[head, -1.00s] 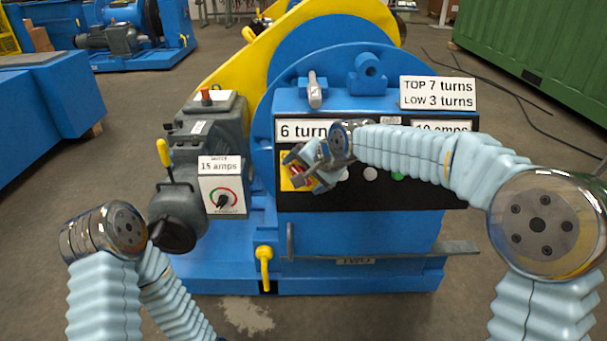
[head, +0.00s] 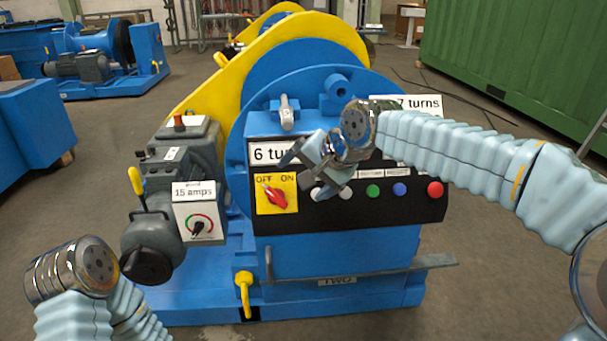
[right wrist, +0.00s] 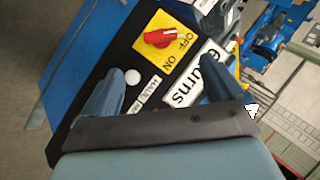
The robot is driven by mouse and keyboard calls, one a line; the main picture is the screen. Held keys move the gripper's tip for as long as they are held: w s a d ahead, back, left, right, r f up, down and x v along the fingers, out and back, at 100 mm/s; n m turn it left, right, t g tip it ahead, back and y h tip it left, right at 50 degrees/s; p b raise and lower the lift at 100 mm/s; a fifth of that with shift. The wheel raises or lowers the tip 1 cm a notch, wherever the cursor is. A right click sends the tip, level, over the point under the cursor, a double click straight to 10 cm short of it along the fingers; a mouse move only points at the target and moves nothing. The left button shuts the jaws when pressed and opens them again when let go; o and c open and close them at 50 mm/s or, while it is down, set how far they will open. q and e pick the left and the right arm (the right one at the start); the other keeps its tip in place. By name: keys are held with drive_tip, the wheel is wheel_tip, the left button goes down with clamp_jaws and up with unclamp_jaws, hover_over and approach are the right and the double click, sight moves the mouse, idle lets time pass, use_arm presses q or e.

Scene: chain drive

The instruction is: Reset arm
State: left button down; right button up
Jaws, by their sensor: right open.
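My right arm (head: 455,150) reaches in from the right across the front of the blue machine (head: 330,255). Its gripper (head: 303,170) is open and empty, up and to the right of the yellow OFF/ON plate with its red switch (head: 274,197). In the right wrist view, the two fingers (right wrist: 160,75) stand wide apart. The red switch (right wrist: 165,38) shows beyond them, with nothing touching it. My left arm (head: 75,275) is folded low at the left; its gripper is out of sight.
The black panel (head: 330,217) carries several buttons, including a red one (head: 435,189). My right arm covers part of its labels. A gauge box marked 15 amps (head: 195,212) stands left of the panel. A metal bar (head: 410,268) juts out below. Open floor lies at the right.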

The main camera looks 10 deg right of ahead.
wheel_tip(320, 180, down, 31)
drive_tip(key=s+d+n+g, duration=0.2)
drive_tip(key=s+g, duration=0.1)
drive_tip(key=s+d+f+n+g+h, duration=0.1)
drive_tip(key=s+d+f+n+g, duration=0.1)
drive_tip(key=s+f, duration=1.8)
drive_tip(key=shift+s+d+g, duration=0.25)
drive_tip(key=shift+s+g, duration=0.35)
drive_tip(key=shift+s, duration=0.05)
use_arm(q)
drive_tip(key=c, duration=1.8)
unclamp_jaws()
